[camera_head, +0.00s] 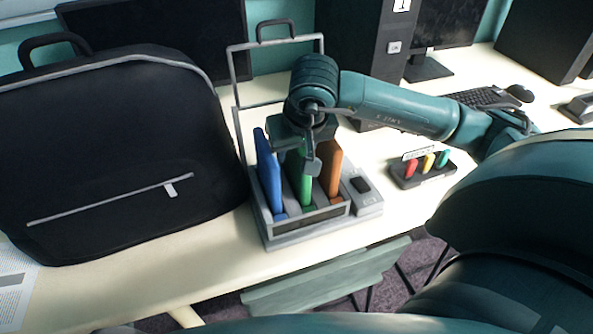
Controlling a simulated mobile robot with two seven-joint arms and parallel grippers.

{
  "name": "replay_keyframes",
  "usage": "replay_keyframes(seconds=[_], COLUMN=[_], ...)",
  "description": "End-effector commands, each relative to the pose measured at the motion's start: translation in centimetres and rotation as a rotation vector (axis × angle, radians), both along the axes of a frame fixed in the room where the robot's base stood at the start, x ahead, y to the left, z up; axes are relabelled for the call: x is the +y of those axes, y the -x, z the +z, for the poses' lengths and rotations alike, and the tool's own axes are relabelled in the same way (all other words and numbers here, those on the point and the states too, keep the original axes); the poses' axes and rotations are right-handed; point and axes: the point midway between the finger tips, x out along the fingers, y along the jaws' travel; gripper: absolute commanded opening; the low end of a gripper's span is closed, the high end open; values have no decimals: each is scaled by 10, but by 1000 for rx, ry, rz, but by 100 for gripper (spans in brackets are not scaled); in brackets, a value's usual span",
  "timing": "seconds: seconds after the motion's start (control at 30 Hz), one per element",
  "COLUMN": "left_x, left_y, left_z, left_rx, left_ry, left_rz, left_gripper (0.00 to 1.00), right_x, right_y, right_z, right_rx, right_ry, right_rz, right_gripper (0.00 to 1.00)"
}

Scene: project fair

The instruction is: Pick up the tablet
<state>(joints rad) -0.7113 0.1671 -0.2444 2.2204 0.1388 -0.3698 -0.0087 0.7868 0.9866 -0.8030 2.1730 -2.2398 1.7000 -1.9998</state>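A grey rack (268,238) on the table holds three thin upright slabs side by side: a blue slab (268,172), a green slab (306,185) and an orange slab (329,172). They look like tablets, but I cannot tell which one is meant. My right gripper (309,150) points down from above at the green slab and covers its upper part. One fingertip shows in front of the green slab; the other is hidden, so I cannot tell whether it grips. My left gripper is not in view.
A large black bag (110,150) stands close left of the rack. A small dark stand (424,177) with red, yellow and green pieces is to the right. A keyboard (485,97), mouse (519,93) and dark computer cases stand behind. The table front is clear.

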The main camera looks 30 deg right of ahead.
Motion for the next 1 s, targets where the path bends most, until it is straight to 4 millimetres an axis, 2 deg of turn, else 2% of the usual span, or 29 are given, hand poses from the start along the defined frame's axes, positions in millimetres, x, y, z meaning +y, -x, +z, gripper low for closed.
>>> replay_keyframes(seconds=[0.07,0.47,1.0], left_x=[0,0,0], left_y=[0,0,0], left_z=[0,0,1], left_rx=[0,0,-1], left_ry=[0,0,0], left_rz=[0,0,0], left_gripper=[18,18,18], right_x=[0,0,0], right_y=[0,0,0], right_z=[0,0,1], right_rx=[0,0,-2], right_ry=[0,0,-1], right_rz=[0,0,-1], right_gripper=[33,0,0])
